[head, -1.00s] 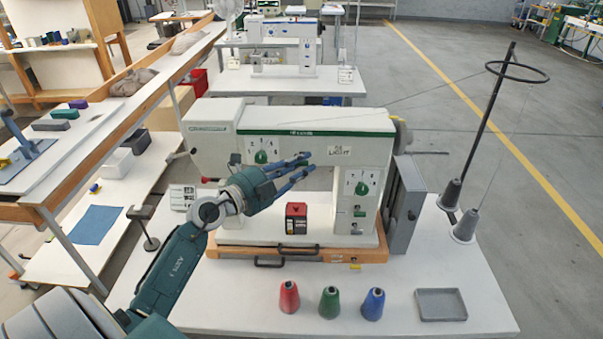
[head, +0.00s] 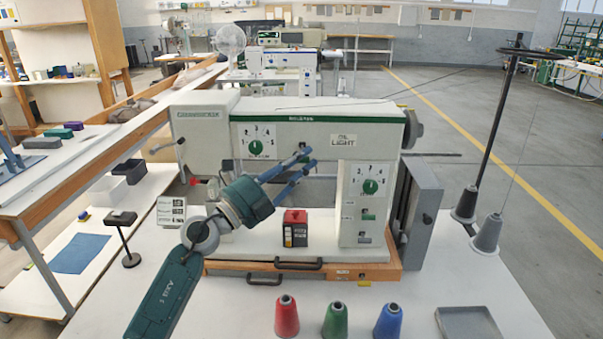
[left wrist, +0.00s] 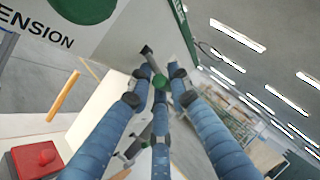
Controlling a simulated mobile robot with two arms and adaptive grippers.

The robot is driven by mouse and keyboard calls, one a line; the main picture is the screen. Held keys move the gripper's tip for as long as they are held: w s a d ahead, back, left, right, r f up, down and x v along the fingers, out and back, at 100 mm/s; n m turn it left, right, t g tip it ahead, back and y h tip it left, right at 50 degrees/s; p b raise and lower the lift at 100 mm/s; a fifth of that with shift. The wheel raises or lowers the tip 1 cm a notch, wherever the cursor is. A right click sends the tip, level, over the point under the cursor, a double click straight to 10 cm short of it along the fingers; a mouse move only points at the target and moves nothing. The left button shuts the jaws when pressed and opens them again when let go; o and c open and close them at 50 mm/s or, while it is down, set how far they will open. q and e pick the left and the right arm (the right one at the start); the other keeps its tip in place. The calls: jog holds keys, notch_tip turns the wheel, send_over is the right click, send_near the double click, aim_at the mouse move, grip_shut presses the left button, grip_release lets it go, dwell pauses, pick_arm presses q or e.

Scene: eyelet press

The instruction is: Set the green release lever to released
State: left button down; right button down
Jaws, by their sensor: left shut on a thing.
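The green release lever shows as a small green knob (left wrist: 160,82) between my fingertips in the left wrist view. It is on the front of the white sewing machine (head: 300,104), below the "oil light" label; the fingers hide much of it. My left gripper (head: 306,157) reaches up from the lower left. Its blue fingers are shut on the lever, and its fingertips also show in the left wrist view (left wrist: 163,78). The lever's exact setting cannot be told. My right gripper is not in view.
A tension dial (head: 257,146) is left of the fingertips and another dial (head: 370,187) is lower right. A red-topped box (head: 295,227) stands on the machine bed. Red (head: 287,317), green (head: 336,321) and blue (head: 388,322) cones stand in front, beside a grey tray (head: 468,325).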

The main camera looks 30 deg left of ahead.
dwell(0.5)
pick_arm(q)
jog(key=c, duration=1.6)
grip_release()
jog(key=shift+o, duration=0.2)
jog(key=shift+s+a+f, duration=0.15)
jog(key=shift+s+f, duration=0.15)
jog(key=shift+s, duration=0.25)
jog(key=v, duration=0.6)
jog(key=shift+s, duration=0.4)
